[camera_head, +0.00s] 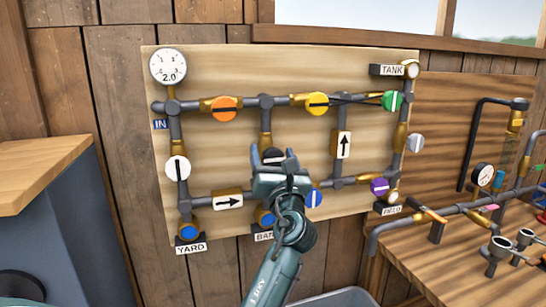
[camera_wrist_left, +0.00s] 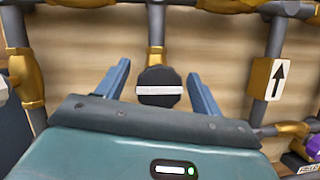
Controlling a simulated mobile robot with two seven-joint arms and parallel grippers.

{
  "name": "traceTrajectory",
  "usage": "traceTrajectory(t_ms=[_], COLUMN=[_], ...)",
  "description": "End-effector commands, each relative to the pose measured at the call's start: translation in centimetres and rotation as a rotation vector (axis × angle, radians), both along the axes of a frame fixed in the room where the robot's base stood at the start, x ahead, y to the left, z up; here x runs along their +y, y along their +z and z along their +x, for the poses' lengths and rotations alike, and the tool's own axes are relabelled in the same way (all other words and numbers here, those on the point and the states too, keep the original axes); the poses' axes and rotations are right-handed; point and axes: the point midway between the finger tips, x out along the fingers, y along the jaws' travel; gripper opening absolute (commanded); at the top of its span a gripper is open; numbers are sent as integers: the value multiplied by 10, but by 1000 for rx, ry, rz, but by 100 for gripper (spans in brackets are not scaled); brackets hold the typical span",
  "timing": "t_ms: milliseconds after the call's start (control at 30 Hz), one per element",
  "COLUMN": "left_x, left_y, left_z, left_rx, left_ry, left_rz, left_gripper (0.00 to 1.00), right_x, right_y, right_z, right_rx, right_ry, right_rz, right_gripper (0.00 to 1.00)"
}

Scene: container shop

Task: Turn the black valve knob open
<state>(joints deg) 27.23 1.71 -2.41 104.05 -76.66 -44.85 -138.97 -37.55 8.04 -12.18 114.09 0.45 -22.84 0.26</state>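The black valve knob (camera_head: 273,155) sits on a vertical brass pipe section near the middle of the wooden board, partly hidden by my gripper in the head view. In the left wrist view the black knob (camera_wrist_left: 160,76) is round and notched, with a white stripe lying level across the upright pipe. My left gripper (camera_head: 274,152) is open in front of the board. Its blue-grey fingers stand one on each side of the knob, with a visible gap on both sides in the left wrist view (camera_wrist_left: 158,70). My right gripper is not in view.
Around it are an orange knob (camera_head: 223,108), yellow knob (camera_head: 317,103), white knob (camera_head: 178,168), purple knob (camera_head: 379,187) and a blue knob (camera_head: 314,198). A gauge (camera_head: 168,67) is at upper left. A bench with pipes (camera_head: 470,250) stands right, a cabinet (camera_head: 45,220) left.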

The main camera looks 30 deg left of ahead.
Motion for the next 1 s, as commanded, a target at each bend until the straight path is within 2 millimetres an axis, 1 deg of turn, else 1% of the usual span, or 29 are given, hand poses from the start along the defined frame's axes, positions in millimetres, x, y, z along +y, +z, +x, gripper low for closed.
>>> traceTrajectory(t_ms=[33, 67, 533, 767, 1000], left_x=[0, 0, 0, 0, 0], left_y=[0, 0, 0, -1, -3], left_z=[0, 0, 0, 0, 0], left_rx=[0, 0, 0, -14, -92], left_ry=[0, 0, 0, 0, 0], left_rz=[0, 0, 0, -12, -79], left_gripper=[63, 61, 22, 22, 22], right_x=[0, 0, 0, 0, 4], right_y=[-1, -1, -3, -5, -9], right_z=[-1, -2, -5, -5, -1], right_rx=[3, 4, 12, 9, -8], right_ry=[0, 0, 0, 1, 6], right_rz=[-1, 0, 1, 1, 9], right_gripper=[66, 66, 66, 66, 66])
